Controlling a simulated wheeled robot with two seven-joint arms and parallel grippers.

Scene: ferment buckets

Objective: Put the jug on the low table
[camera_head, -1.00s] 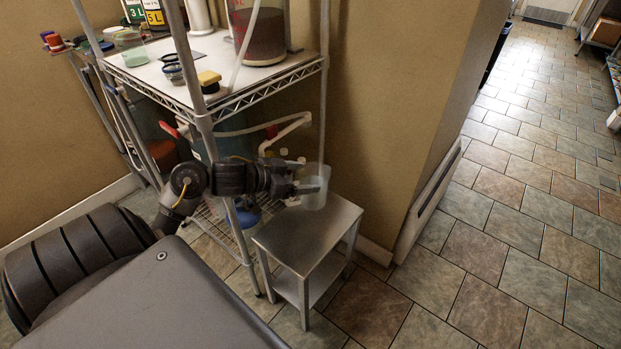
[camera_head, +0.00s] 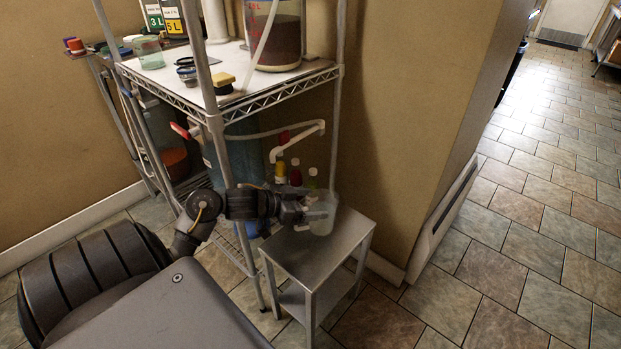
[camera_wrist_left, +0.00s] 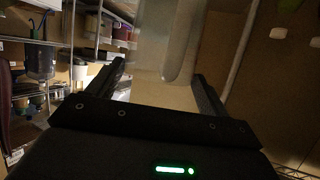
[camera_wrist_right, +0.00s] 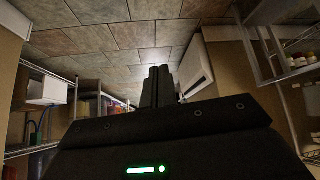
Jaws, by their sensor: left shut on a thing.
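The jug (camera_head: 323,214) is a clear, frosted vessel, seen upright at the tip of my left arm in the head view. My left gripper (camera_head: 303,209) is shut on it, on its left side. In the left wrist view the jug (camera_wrist_left: 166,45) fills the space between the two fingers. The low table (camera_head: 318,252) is a small grey metal stand with a lower shelf. The jug overlaps its top in the picture; I cannot tell whether its base touches the top. My right gripper (camera_wrist_right: 157,86) shows in its own wrist view with its fingers together and nothing between them.
A wire shelf rack (camera_head: 240,100) stands left of and behind the low table, with a large vessel (camera_head: 274,35) and a yellow sponge (camera_head: 224,80) on top. Small bottles (camera_head: 295,174) stand behind the gripper. A wall corner is to the right. The tiled floor beyond is clear.

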